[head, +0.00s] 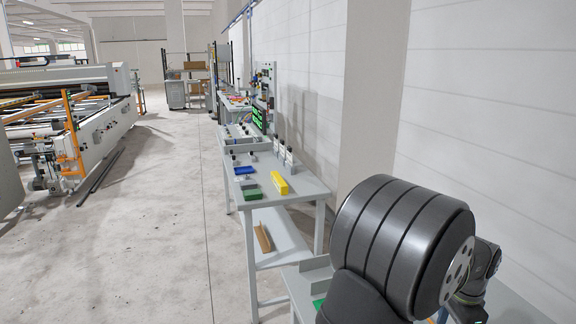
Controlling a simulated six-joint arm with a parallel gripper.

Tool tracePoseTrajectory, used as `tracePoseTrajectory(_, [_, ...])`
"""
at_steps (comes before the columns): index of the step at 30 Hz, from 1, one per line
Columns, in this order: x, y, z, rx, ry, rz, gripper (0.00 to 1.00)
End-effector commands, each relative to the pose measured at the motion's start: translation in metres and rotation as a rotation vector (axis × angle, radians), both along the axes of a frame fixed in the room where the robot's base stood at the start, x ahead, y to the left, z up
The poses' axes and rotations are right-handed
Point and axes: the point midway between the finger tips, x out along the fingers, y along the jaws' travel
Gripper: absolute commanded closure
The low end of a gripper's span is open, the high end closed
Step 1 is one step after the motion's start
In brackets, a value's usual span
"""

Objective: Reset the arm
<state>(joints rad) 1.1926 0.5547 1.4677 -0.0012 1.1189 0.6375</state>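My arm fills the lower right of the head view, with a large dark ribbed joint close to the camera. A metal flange face and a smaller dark link show at its right. My gripper's fingers cannot be made out; the end of the arm is hidden or outside the frame. Nothing held can be seen.
A grey workbench (309,187) runs along the right wall, with a yellow block (279,183), a blue tray (245,170), a green block (252,194) and small bottles on it. A lower shelf holds a brown piece (263,238). A quilting machine (70,115) stands left; open floor (160,230) lies between.

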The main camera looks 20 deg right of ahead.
Motion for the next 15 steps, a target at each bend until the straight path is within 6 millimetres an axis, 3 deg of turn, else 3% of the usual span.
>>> tracePoseTrajectory(15, [0.000, 0.000, -0.106, 0.002, 0.001, 0.000, 0.39])
